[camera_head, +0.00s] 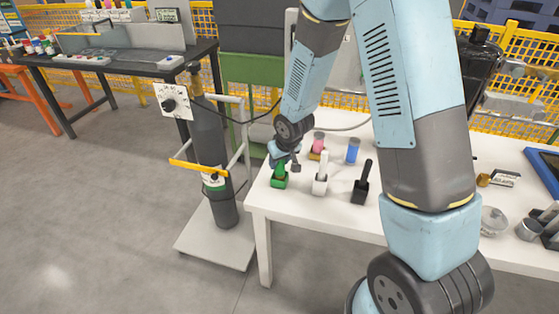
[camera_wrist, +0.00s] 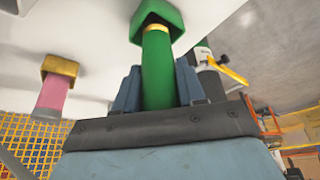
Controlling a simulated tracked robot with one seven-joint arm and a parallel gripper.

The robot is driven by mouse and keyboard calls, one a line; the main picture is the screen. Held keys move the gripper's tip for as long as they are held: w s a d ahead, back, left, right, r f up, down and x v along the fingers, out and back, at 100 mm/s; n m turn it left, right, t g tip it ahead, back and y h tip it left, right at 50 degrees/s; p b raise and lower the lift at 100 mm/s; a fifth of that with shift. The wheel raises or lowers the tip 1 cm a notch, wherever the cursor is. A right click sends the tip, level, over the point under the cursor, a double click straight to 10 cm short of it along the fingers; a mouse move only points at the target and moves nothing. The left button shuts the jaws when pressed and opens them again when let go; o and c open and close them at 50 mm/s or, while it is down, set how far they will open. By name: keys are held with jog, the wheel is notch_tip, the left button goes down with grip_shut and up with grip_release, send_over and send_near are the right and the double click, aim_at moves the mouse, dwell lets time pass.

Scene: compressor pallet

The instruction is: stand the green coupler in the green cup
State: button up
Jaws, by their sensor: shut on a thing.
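The green coupler (camera_wrist: 157,70) is a green rod with a yellow band near its far end. My gripper (camera_wrist: 158,88) is shut on it, with a blue finger on each side. The green cup (camera_wrist: 172,14) is a square block on the white table; it also shows in the head view (camera_head: 279,181). In the wrist view the coupler's banded end is at the cup's dark opening and appears to be in its mouth; how deep it is I cannot tell. In the head view my gripper (camera_head: 284,158) is just above the cup and partly hides the coupler.
A white cup with a white coupler (camera_head: 322,172) and a black one (camera_head: 364,183) stand to the right. Behind are a pink coupler (camera_head: 318,142) and a blue one (camera_head: 353,150). The white table's (camera_head: 300,208) left edge is close to the green cup; a gas cylinder (camera_head: 211,150) stands beyond it.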

jog(key=shift+f, duration=0.45)
jog(key=o, duration=1.3)
jog(key=shift+r, duration=0.1)
jog(key=shift+v, duration=6.8)
jog(key=s+d+r+m+t+h, duration=0.1)
jog(key=s+d+r, duration=0.35)
jog(key=r, duration=0.35)
jog(key=s+d+r+m+h, duration=0.1)
jog(key=s+d+r+m, duration=0.15)
jog(key=d+r, duration=0.4)
jog(key=shift+m+t, duration=0.3)
jog(key=shift+m, duration=0.55)
jog(key=s+d+r, duration=0.2)
jog(key=s+r, duration=0.1)
jog(key=s, duration=0.1)
jog(key=s+d+r, duration=0.2)
jog(key=s, duration=0.3)
jog(key=s+d+r, duration=0.2)
jog(key=s+r, duration=0.1)
jog(key=s, duration=0.2)
jog(key=shift+s+r, duration=0.15)
jog(key=shift+r, duration=0.15)
